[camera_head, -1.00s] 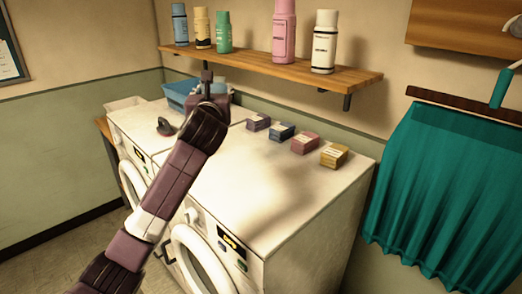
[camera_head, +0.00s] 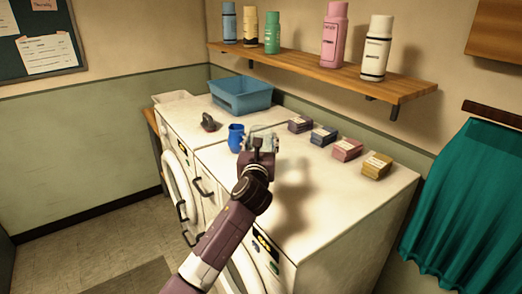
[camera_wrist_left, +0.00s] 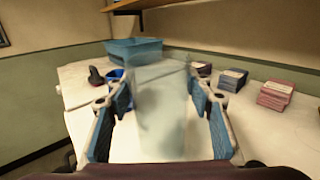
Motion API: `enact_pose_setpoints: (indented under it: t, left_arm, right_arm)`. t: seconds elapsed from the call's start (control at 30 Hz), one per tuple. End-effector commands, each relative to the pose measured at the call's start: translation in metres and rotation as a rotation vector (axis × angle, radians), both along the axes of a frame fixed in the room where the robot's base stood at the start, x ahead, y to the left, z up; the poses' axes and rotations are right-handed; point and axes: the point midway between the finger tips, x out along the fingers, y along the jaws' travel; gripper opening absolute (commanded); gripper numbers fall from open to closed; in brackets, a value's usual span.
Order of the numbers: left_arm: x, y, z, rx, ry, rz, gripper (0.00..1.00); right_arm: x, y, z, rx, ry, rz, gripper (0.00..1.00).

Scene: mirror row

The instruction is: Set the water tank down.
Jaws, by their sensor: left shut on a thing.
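The water tank is a pale, see-through block (camera_wrist_left: 158,112) between the pads of my left gripper (camera_wrist_left: 160,98) in the left wrist view. In the head view the tank (camera_head: 264,134) shows only partly, at the tip of my left gripper (camera_head: 260,144), above the white top of the nearer washing machine (camera_head: 330,190). My left gripper is shut on it. The tank looks roughly upright in the wrist view. I cannot tell whether its base touches the machine top. My right gripper is not in view.
A blue cup (camera_head: 236,138) stands just left of the tank. A dark iron-like object (camera_head: 209,122) and a blue basin (camera_head: 240,95) are farther back. Several small boxes (camera_head: 347,149) line the wall side. A bottle shelf (camera_head: 320,72) hangs above. The machine top's front right is clear.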

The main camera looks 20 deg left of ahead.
Motion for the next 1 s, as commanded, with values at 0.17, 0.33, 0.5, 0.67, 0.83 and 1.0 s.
enact_pose_setpoints:
  t: [0.17,0.33,0.5,0.67,0.83,1.0]
  left_arm:
    - [0.000,0.000,-0.030,-0.002,0.005,0.001,0.21]
    - [0.000,0.000,-0.037,0.001,0.002,0.000,0.21]
    - [0.000,0.000,-0.037,0.001,0.002,0.000,0.21]
    - [0.000,0.000,-0.040,-0.001,0.003,0.000,0.52]
    - [0.000,0.000,-0.040,0.000,0.003,0.000,0.65]
    - [0.000,0.000,-0.039,0.000,0.003,0.000,0.65]
  right_arm:
    - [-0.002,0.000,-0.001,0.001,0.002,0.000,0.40]
    - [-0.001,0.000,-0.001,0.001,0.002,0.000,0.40]
    - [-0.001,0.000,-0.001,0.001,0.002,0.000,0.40]
    - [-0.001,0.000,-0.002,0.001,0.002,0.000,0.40]
    - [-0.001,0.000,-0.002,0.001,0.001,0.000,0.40]
    - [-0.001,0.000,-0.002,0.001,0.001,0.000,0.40]
